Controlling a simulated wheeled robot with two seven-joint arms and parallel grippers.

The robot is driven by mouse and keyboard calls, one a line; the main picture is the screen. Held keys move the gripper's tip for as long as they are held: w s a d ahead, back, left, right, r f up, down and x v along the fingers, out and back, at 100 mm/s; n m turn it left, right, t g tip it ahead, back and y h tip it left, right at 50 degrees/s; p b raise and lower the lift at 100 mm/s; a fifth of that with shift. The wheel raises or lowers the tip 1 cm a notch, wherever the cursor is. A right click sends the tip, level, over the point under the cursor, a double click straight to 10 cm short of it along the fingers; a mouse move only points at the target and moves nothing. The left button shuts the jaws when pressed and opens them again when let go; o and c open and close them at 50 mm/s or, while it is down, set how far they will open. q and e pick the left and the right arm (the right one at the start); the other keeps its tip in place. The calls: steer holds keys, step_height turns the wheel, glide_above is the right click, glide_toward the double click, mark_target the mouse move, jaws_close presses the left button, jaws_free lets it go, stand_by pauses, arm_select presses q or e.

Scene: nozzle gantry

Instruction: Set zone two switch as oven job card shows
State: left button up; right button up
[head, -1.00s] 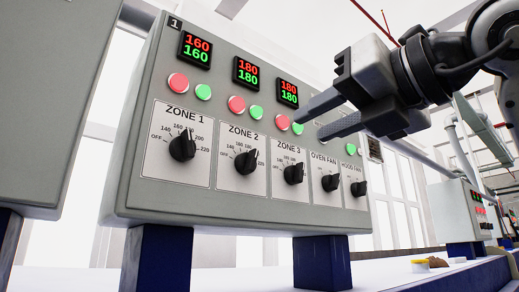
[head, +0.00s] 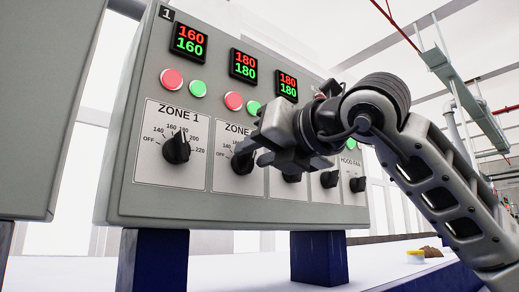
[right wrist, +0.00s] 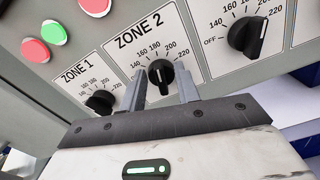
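The zone 2 switch (head: 243,160) is a black knob on the grey oven panel (head: 120,195), partly hidden by my gripper in the head view. In the right wrist view the zone 2 switch (right wrist: 160,74) sits between my fingertips. Its dial runs from 140 to 220, partly covered; I cannot read its exact setting. My right gripper (right wrist: 161,88) is open, with a finger on either side of the knob; contact is unclear. In the head view my right gripper (head: 255,152) reaches the panel from the right. No job card is readable. My left gripper is not in view.
The zone 1 knob (head: 176,148) is left of zone 2. The zone 3 knob (right wrist: 248,36) is right of it. The second display (head: 243,66) reads 180 over 180. Red and green buttons sit above the dials.

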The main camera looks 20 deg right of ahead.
jaws_close()
steer(key=shift+n, duration=0.3)
steer(key=shift+s+a+n, duration=0.1)
steer(key=shift+n, duration=0.5)
steer(key=n, duration=0.4)
steer(key=shift+a+b, duration=0.15)
steer(key=shift+b, duration=0.25)
